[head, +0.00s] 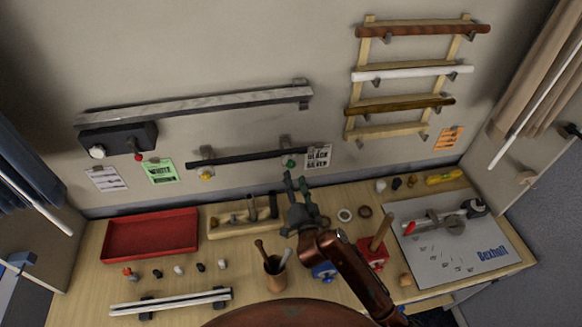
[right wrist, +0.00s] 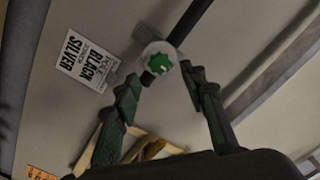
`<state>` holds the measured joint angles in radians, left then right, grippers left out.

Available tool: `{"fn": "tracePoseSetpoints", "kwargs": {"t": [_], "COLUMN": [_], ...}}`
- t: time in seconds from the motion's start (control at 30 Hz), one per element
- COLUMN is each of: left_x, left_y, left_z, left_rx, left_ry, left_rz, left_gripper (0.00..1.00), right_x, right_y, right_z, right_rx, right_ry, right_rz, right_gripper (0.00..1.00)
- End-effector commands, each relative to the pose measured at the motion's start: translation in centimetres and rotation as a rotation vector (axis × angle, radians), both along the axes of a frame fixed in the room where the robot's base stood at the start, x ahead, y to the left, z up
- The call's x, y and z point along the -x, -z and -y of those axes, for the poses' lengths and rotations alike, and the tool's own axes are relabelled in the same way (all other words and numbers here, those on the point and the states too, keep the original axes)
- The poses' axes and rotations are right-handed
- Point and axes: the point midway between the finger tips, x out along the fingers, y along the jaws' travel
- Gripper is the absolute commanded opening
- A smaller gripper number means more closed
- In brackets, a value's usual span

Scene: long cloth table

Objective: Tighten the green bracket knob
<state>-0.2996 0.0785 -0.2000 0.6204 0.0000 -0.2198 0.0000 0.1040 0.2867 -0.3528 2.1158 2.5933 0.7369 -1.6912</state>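The green knob (head: 289,163) sits on the wall bracket at the right end of a black rod (head: 245,157). In the right wrist view the knob (right wrist: 158,65) is a green lobed disc on a pale round base. My right gripper (head: 296,180) is just below the knob in the head view. In the right wrist view its dark green fingers (right wrist: 160,82) are spread apart, with the knob beyond and between the tips; I see no contact. A yellow knob (head: 206,176) is at the rod's left end. My left gripper is not in view.
A card reading black and silver (head: 318,157) hangs right of the green knob. A longer grey rail (head: 195,106) is above. The table below holds a red tray (head: 150,236), a wooden tool holder (head: 243,216), a tool cup (head: 275,272) and a grey board (head: 450,245).

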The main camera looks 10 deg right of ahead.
Motion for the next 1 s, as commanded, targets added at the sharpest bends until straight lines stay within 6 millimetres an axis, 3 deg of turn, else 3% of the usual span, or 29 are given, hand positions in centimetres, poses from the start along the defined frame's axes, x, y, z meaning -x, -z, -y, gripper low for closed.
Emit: {"fn": "tracePoseSetpoints", "kwargs": {"t": [0.2, 0.4, 0.73, 1.0], "left_x": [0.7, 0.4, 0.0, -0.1], "left_y": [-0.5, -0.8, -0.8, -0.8], "left_z": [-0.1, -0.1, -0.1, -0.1], "left_rx": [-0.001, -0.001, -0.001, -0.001], "left_ry": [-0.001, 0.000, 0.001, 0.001], "left_rz": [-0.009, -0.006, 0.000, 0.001], "left_gripper": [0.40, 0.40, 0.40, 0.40], "right_x": [-3.6, -5.6, -6.0, -6.0], "right_y": [-0.2, -0.2, -0.1, -0.1], "right_z": [0.0, -0.1, -0.2, -0.2], "right_rx": [-0.003, -0.001, 0.000, 0.000], "right_ry": [0.001, -0.002, -0.004, -0.003], "right_rz": [0.000, 0.003, 0.002, 0.003], "right_gripper": [0.39, 0.39, 0.39, 0.21]}}
